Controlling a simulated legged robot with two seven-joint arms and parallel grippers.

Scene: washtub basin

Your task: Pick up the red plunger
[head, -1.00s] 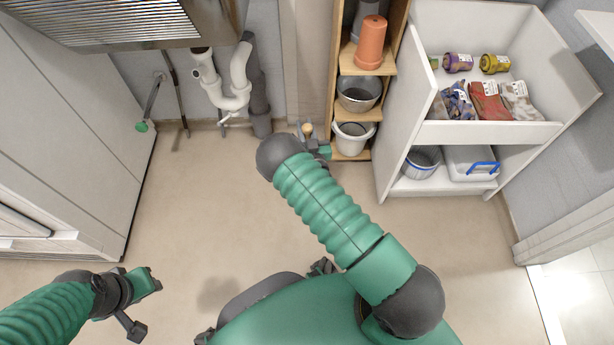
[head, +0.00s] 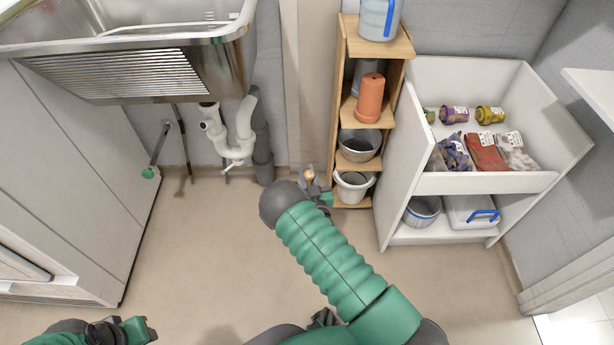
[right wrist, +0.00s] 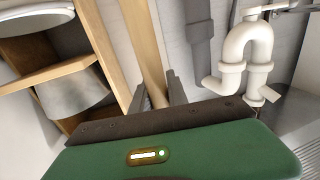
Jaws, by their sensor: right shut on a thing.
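A light wooden handle shows between the fingers of my right gripper in the right wrist view (right wrist: 142,50). Its rounded end shows beside the gripper in the head view (head: 309,174). I take it for the handle of the red plunger; no red cup is visible, and its lower part is hidden. My right gripper (head: 318,188) is shut on this handle, in front of the wooden shelf's left side. My left gripper (head: 137,331) is at the lower left, away from everything, and its fingers are too unclear to judge.
The wooden shelf (head: 390,48) holds a blue-grey jug (head: 378,18), an orange pot (head: 369,98) and buckets. A white cabinet (head: 480,183) stands right of it. A steel sink (head: 150,75) with white pipes (head: 238,145) is at upper left. The floor (head: 210,240) is clear.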

